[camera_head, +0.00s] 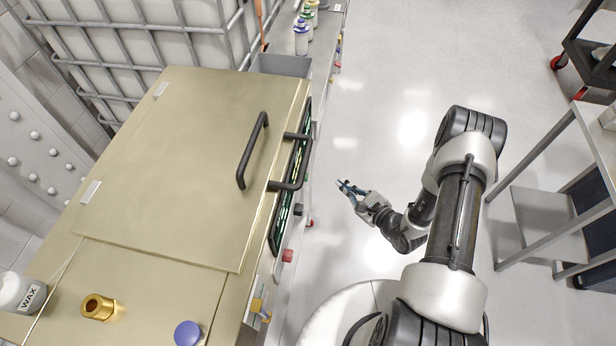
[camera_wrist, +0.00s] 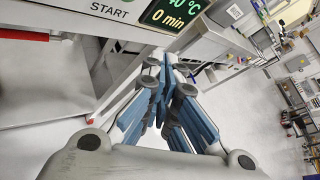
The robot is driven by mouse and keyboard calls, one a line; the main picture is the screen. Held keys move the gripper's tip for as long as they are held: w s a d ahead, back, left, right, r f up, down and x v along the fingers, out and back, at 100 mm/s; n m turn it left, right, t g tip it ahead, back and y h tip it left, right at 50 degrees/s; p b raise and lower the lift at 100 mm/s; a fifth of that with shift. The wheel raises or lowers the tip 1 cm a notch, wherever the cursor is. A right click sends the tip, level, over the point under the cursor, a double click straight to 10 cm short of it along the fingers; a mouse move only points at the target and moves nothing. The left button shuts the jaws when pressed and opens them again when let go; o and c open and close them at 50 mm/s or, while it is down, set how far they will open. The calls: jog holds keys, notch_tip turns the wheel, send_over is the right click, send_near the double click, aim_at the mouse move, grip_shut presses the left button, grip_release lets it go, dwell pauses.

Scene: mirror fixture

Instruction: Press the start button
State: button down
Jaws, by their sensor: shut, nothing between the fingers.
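The brass-coloured machine (camera_head: 165,150) fills the left of the head view. Its front panel with green-lit displays is seen edge-on there, so the start button cannot be made out. In the wrist view the START label (camera_wrist: 108,11) shows at the top edge. The button above it is almost wholly cut off by the frame. Beside the label, a display (camera_wrist: 172,12) reads "40 °C" and "0 min". My gripper (camera_head: 346,188) is shut and empty, in the air to the right of the machine's front and apart from it. Its blue fingers (camera_wrist: 165,112) show in the wrist view.
Black handles (camera_head: 253,150) stand out from the lid and front. A red knob (camera_head: 288,256) sits low on the front. A wax bottle (camera_head: 22,293), brass fitting (camera_head: 97,307) and blue cap (camera_head: 187,333) are on top. A metal cart (camera_head: 545,215) stands right; floor between is clear.

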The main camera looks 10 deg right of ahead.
jog(key=w+a, duration=0.2)
jog(key=a, duration=0.5)
jog(key=shift+w+a, duration=0.15)
dwell(1.3)
jog(key=shift+w+a, duration=0.1)
jog(key=shift+a, duration=0.15)
jog(key=shift+w+a, duration=0.15)
jog(key=shift+a, duration=0.35)
dwell(0.8)
jog(key=shift+s+d, duration=0.3)
jog(key=shift+d, duration=0.6)
jog(key=d, duration=0.1)
jog(key=s+d, duration=0.1)
jog(key=d, duration=0.2)
jog(key=shift+s+d+b, duration=0.25)
jog(key=shift+d+b, duration=0.05)
jog(key=shift+d, duration=0.1)
